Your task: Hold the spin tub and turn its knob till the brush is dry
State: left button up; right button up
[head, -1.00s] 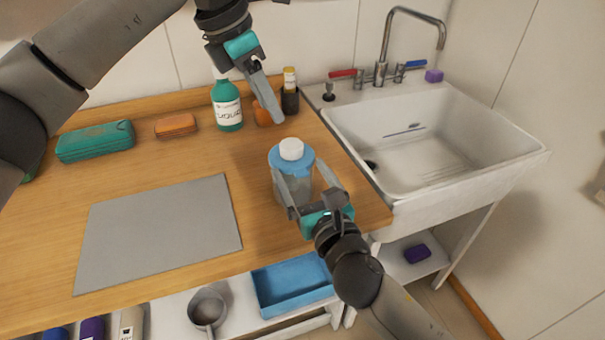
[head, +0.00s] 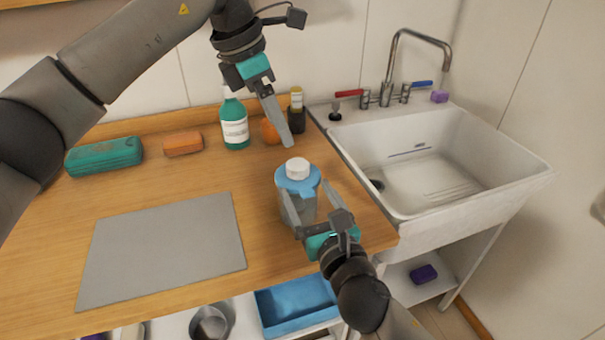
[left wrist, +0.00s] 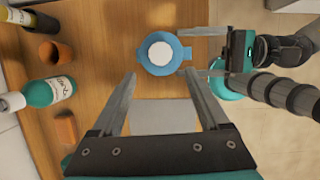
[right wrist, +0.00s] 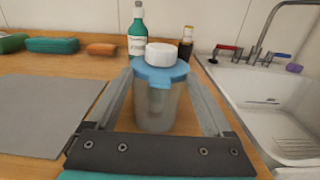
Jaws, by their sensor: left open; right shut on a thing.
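The spin tub (head: 304,208) stands upright on the wooden counter near its right front part. It has a clear body, a blue lid and a white knob (head: 298,168) on top. My right gripper (head: 302,212) is shut around the tub's body, one finger on each side; the right wrist view shows the tub (right wrist: 156,108) between the fingers. My left gripper (head: 286,142) is open and empty, above and behind the knob. In the left wrist view the knob (left wrist: 160,54) lies ahead, between and beyond the fingertips. I cannot make out the brush inside the tub.
A green bottle (head: 235,125), an orange cup (head: 270,131) and a dark bottle (head: 296,115) stand behind the tub. A grey mat (head: 165,248) lies to the left, a teal case (head: 104,156) and orange block (head: 183,143) behind it. The sink (head: 430,165) is at right.

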aim_at(298, 164)
pick_arm(q)
jog(key=m, duration=0.2)
jog(key=w+d+m, duration=0.1)
jog(key=m, duration=0.1)
jog(key=shift+d+r+g+y, duration=0.15)
jog(key=shift+g+y, duration=0.15)
jog(key=shift+y, duration=0.1)
jog(key=f+m+y, duration=0.1)
jog(key=f+m, duration=0.2)
jog(key=m, duration=0.1)
jog(key=d+f+m, duration=0.1)
jog(key=f+m, duration=0.2)
jog(key=m, duration=0.1)
jog(key=d+f+m+g+y, duration=0.1)
jog(key=f+m, duration=0.2)
jog(key=m, duration=0.1)
jog(key=shift+w+f+y, duration=0.25)
jog(key=shift+y, duration=0.05)
jog(key=shift+c, duration=0.2)
grip_shut()
dwell(0.3)
